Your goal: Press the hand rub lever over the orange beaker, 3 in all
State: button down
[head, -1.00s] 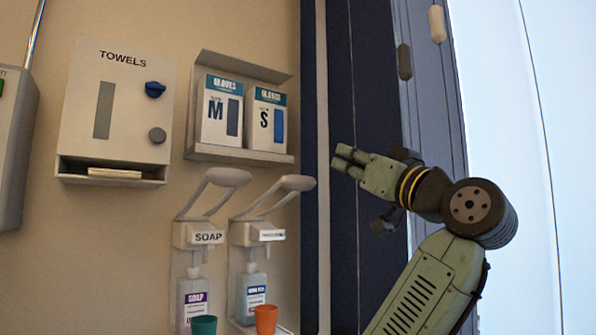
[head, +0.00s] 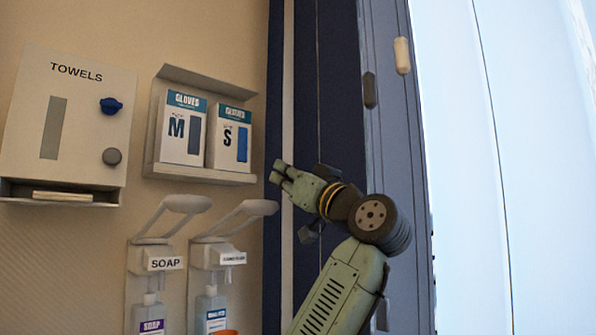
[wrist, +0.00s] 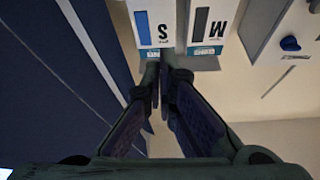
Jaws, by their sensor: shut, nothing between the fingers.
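The hand rub dispenser (head: 222,256) is the right one of two wall dispensers in the head view. Its long pale lever (head: 250,212) slopes up and to the right, and its label is too small to read surely. A bottle (head: 211,312) with a blue label hangs below it. Only the rim of the orange beaker (head: 226,332) shows at the bottom edge. My gripper (head: 276,172) is above and right of the lever's tip, apart from it, shut and empty. In the wrist view its fingers (wrist: 160,80) are close together in front of the glove boxes.
The soap dispenser (head: 155,258) with its own lever (head: 186,204) is just left. Glove boxes M (head: 183,128) and S (head: 229,138) sit in a wall holder above. A towel dispenser (head: 65,125) is at the upper left. A dark blue panel (head: 325,100) stands behind my gripper.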

jog(key=f, duration=0.1)
jog(key=w+a+f, duration=0.1)
jog(key=f+p, duration=0.1)
jog(key=shift+w+a, duration=0.3)
jog(key=shift+w, duration=0.1)
jog(key=shift+f, duration=0.1)
notch_tip(320, 180, down, 8)
jog(key=s+d+t+b, duration=0.1)
jog(key=b, duration=0.7)
jog(key=shift+s+y, duration=0.2)
jog(key=shift+y, duration=0.2)
dwell(0.5)
